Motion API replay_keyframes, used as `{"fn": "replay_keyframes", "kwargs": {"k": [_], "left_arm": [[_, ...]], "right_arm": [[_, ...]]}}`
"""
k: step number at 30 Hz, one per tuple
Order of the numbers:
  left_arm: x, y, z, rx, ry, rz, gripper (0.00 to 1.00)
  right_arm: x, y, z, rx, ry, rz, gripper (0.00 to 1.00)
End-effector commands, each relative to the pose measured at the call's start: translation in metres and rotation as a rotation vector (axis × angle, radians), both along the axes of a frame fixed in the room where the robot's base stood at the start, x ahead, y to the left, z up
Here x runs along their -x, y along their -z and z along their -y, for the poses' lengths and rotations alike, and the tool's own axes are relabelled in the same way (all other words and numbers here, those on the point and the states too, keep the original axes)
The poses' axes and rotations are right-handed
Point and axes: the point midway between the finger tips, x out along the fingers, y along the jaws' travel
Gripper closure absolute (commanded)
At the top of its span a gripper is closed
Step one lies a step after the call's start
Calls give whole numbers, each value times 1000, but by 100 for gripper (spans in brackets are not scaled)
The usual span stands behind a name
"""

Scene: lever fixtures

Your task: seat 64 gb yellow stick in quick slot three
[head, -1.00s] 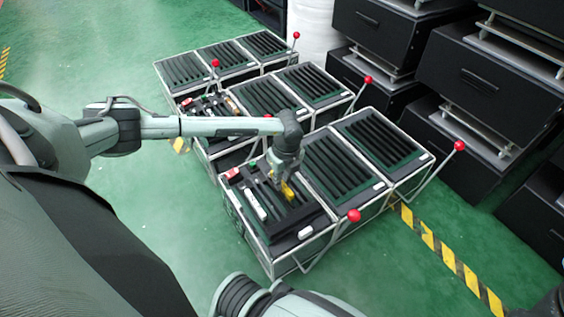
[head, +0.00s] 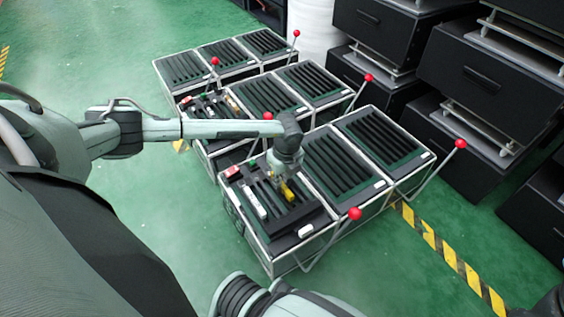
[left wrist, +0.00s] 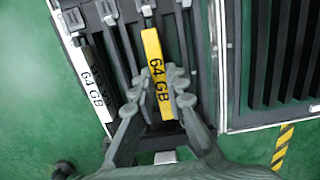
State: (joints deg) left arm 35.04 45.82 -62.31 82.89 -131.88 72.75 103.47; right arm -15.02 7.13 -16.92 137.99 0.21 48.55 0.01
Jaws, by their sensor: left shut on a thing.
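The yellow stick (left wrist: 156,70) is marked 64 GB in the left wrist view. It also shows in the head view (head: 288,191) at the near slotted fixture (head: 276,244). My left gripper (left wrist: 162,80) is shut on it, one finger on each side. The stick lies along the dark slots; I cannot tell how deep it sits or which slot number it is over. A white stick marked 64 GB (left wrist: 92,88) lies in a slot to the left. My right gripper is not in view.
More slotted fixtures stand behind and beside this one, with red-knobbed levers; the nearest knob (head: 355,214) is at its right front. A red block (head: 233,171) sits at the fixture's back left. Black cabinets (head: 490,75) stand at right. Green floor is clear at left.

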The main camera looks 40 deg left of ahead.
Motion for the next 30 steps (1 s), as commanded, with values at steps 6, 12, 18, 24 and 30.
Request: {"fn": "replay_keyframes", "kwargs": {"k": [6,12,18,24,30], "left_arm": [[0,6,0,0,0,0,100],[0,11,0,0,0,1,100],[0,16,0,0,0,0,100],[0,16,0,0,0,0,66],[0,16,0,0,0,0,63]], "right_arm": [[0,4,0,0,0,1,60],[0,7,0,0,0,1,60],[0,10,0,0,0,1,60],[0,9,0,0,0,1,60],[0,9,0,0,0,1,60]]}}
